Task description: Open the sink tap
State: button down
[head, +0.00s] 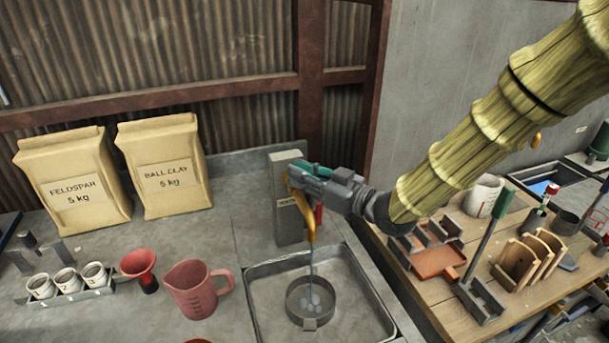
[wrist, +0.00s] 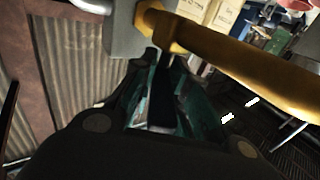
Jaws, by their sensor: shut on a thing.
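The sink tap has a grey post (head: 288,215) at the back of the sink and a golden spout (head: 311,232). The spout also crosses the upper right of the wrist view (wrist: 240,62). My gripper (head: 299,171), with teal fingers, is at the top of the post, beside the spout. It is shut on part of the tap, apparently its handle, which the fingers mostly hide. A thin stream of water (head: 311,268) falls from the spout into a round metal strainer (head: 296,298) in the sink basin (head: 355,285).
A pink jug (head: 195,290), a red funnel (head: 139,264), small white jars (head: 67,280) and two paper bags (head: 163,165) stand left of the sink. A wooden bench (head: 450,300) with trays and tools stands to the right. A corrugated wall (head: 230,55) is behind.

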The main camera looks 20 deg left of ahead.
jog(key=c, duration=1.4)
grip_release()
jog(key=shift+d, duration=0.1)
jog(key=v, duration=1.1)
jog(key=shift+s+d, duration=0.1)
jog(key=shift+d, duration=0.3)
